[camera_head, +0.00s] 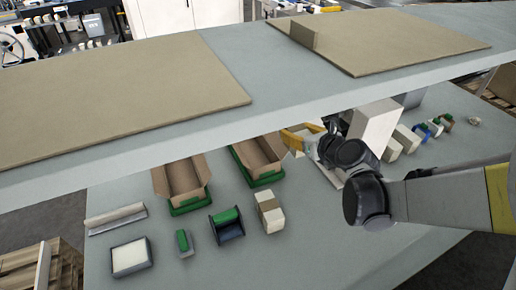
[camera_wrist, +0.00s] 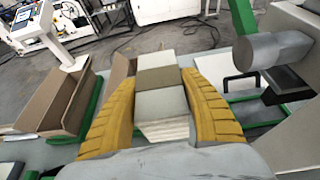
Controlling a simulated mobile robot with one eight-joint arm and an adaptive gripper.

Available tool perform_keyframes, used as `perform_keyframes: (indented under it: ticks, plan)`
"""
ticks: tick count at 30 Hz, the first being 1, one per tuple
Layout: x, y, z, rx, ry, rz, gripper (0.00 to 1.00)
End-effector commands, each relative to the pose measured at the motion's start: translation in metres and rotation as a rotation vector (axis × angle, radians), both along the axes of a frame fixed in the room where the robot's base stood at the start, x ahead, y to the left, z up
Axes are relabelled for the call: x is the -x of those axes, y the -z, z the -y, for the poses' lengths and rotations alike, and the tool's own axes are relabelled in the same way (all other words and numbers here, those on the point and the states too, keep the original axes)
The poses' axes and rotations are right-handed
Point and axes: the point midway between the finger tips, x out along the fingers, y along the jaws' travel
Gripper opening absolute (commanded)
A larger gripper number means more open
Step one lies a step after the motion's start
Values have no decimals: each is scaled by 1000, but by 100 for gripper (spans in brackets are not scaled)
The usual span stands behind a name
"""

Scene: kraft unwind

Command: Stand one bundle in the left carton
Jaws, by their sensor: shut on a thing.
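The left carton (camera_head: 180,180) is an open brown box in a green tray on the lower grey table. A second open carton (camera_head: 258,157) in a green tray stands to its right. My gripper (camera_head: 302,137), with yellow fingers, is just right of this second carton. In the wrist view its fingers (camera_wrist: 160,105) are shut on a pale bundle with a brown band (camera_wrist: 160,78). An open carton (camera_wrist: 50,105) shows left of the fingers, and part of another (camera_wrist: 120,70) behind the held bundle. Another banded bundle (camera_head: 270,212) rests on the table.
A grey shelf (camera_head: 230,75) with brown boards crosses above the table's back. A white tray (camera_head: 131,256), a green block (camera_head: 183,241) and a dark holder (camera_head: 227,223) lie in front of the cartons. A pale box (camera_head: 373,125) and several small items stand right.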

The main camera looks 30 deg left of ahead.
Motion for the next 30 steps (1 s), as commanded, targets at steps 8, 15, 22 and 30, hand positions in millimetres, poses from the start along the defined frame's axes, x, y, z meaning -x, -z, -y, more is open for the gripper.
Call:
perform_keyframes:
  ticks: [8,15,22,30]
  plan:
    - [1,24,-48,-3,3,6,15]
    - [-2,57,-102,-5,4,6,15]
    - [-4,68,-121,-4,7,4,15]
    - [-4,105,-121,-4,7,4,15]
